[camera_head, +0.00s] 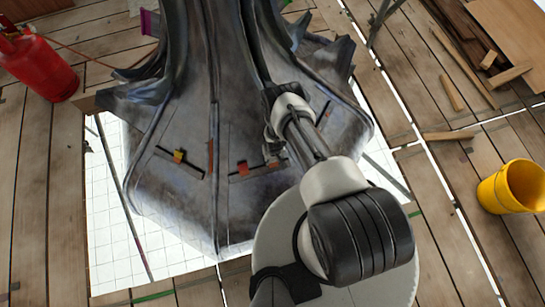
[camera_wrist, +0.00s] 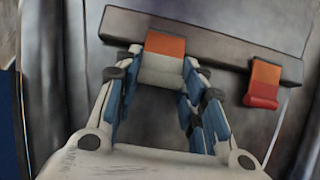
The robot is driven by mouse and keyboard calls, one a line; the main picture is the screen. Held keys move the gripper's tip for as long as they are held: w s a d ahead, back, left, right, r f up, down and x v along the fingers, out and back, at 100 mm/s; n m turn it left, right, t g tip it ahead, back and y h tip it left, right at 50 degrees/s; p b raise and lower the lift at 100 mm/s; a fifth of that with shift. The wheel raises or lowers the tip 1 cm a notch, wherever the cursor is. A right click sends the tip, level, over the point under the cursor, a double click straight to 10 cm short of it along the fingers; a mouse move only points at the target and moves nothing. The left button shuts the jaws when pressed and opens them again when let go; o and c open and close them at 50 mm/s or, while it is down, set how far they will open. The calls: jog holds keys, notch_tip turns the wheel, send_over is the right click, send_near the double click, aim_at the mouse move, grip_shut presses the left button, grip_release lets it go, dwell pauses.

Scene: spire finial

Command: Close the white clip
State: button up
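The white clip (camera_wrist: 162,72) shows in the wrist view with a white lower part and an orange upper part. It sits on a dark grey bar on the metal spire surface. My gripper (camera_wrist: 162,66) is open, with one finger on each side of the clip. I cannot tell whether the fingers touch it. In the head view my gripper (camera_head: 272,148) is at the spire's lower face, and the white clip is not clearly seen there.
An orange and red clip (camera_wrist: 263,84) sits right of my fingers on the same bar (camera_wrist: 225,47). In the head view, another bar carries a yellow and orange clip (camera_head: 179,156).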

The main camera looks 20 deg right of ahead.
aim_at(273, 162)
jog(key=o, duration=0.5)
jog(key=shift+r, duration=0.15)
jog(key=r, duration=0.4)
jog(key=s+r, duration=0.1)
jog(key=r, duration=0.6)
jog(key=shift+s+r, duration=0.2)
jog(key=shift+r, duration=0.15)
jog(key=shift+c, duration=0.6)
